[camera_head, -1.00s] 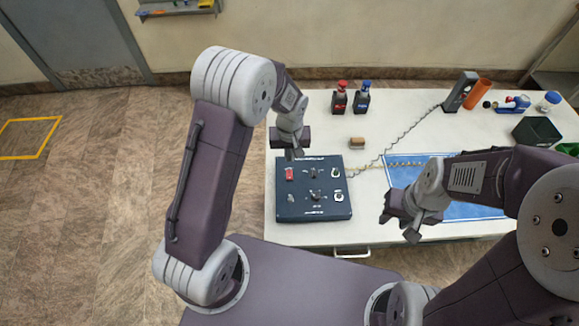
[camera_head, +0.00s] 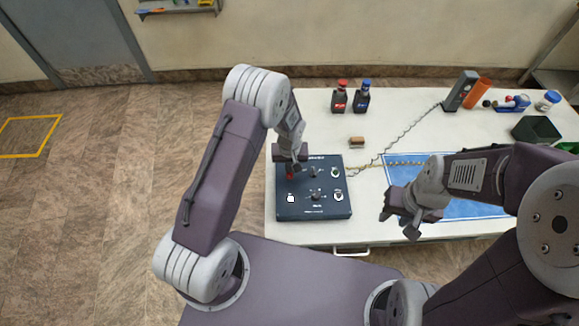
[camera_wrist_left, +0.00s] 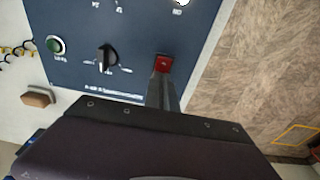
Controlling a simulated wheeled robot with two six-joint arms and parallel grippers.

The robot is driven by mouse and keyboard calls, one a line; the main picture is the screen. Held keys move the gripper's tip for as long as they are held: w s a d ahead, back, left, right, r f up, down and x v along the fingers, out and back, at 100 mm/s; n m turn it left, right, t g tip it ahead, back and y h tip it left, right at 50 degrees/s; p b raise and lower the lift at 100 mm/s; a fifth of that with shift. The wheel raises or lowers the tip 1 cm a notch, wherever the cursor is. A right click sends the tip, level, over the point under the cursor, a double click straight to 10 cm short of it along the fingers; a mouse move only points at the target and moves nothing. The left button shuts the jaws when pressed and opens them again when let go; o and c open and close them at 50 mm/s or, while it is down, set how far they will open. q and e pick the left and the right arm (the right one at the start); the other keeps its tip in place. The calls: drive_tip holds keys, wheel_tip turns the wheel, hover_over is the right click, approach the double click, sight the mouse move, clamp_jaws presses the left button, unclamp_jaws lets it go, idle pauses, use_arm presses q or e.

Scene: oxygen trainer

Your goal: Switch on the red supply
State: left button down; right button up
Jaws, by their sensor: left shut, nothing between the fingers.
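The dark blue control panel (camera_head: 327,209) lies on the table. Its red switch (camera_head: 290,176) is at the upper left and partly hidden by my left gripper (camera_head: 292,168). In the left wrist view the red switch (camera_wrist_left: 164,63) sits at the tip of my left gripper (camera_wrist_left: 162,82). The fingers are shut with nothing between them, and they overlap the switch's near edge; whether they touch it I cannot tell. A black knob (camera_wrist_left: 107,58) and a green button (camera_wrist_left: 56,45) sit beside it. My right gripper (camera_head: 400,222) hangs above the blue mat's left edge; its finger gap is unclear.
A brown block (camera_head: 357,141) and a coiled cable (camera_head: 408,125) lie behind the panel. A red-capped bottle (camera_head: 340,99) and a blue-capped bottle (camera_head: 362,98) stand at the back. The blue mat (camera_head: 470,211) lies to the right.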

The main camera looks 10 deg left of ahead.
use_arm(q)
drive_tip(key=shift+s+f, duration=0.1)
drive_tip(key=shift+s, duration=0.25)
drive_tip(key=shift+s+d, duration=0.2)
drive_tip(key=shift+s, duration=0.25)
drive_tip(key=shift+r, duration=0.2)
